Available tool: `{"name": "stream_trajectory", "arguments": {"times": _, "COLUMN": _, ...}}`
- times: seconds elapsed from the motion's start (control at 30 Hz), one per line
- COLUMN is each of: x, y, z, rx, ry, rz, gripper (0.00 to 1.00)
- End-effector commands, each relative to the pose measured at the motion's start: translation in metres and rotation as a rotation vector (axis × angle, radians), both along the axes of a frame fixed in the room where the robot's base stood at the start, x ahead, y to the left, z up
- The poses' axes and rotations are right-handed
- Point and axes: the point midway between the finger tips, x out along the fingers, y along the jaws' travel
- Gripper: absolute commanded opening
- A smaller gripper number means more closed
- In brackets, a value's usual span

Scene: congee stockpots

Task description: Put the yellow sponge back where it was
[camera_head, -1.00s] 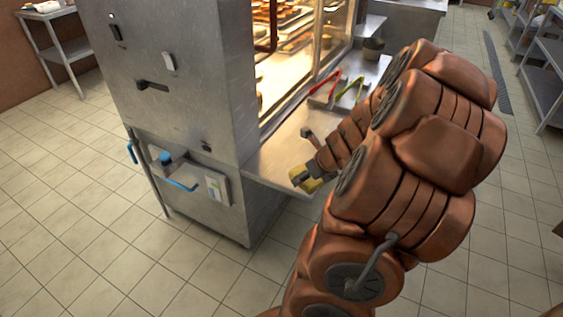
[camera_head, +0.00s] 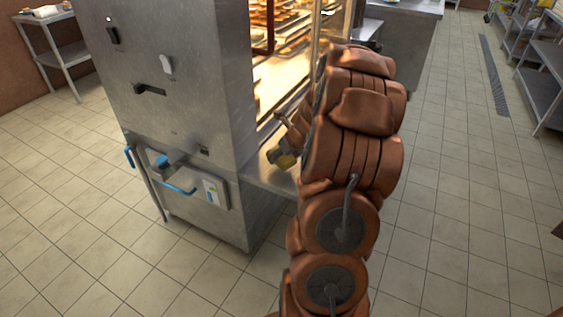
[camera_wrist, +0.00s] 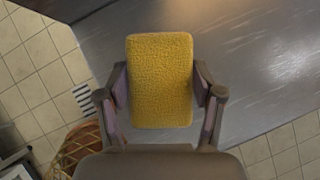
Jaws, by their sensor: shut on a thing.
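The yellow sponge (camera_wrist: 160,80) is a rounded rectangular block held between the two fingers of my gripper (camera_wrist: 160,98) in the wrist view. The fingers press on its left and right sides. Behind it is the grey metal shelf (camera_wrist: 250,60) of the lit cabinet. In the head view my gripper (camera_head: 283,158) and the sponge (camera_head: 286,161) show small, over the near end of the shelf (camera_head: 268,178). My arm hides the rest of the shelf. I cannot tell whether the sponge touches the metal.
A tall steel cabinet (camera_head: 185,90) with a blue handle stands left of my gripper. The lit display (camera_head: 288,45) with baked goods is behind it. Tiled floor (camera_head: 440,220) is open at right. A wire basket (camera_wrist: 78,150) shows at lower left in the wrist view.

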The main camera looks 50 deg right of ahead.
Motion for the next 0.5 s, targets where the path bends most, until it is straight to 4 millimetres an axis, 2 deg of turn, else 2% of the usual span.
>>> {"name": "stream_trajectory", "arguments": {"times": 0.2, "x": 0.000, "y": 0.001, "z": -0.029, "rx": 0.002, "ry": 0.002, "rz": 0.000, "gripper": 0.29}}
{"name": "stream_trajectory", "arguments": {"times": 0.5, "x": -0.001, "y": 0.001, "z": -0.030, "rx": 0.001, "ry": 0.001, "rz": 0.000, "gripper": 0.29}}
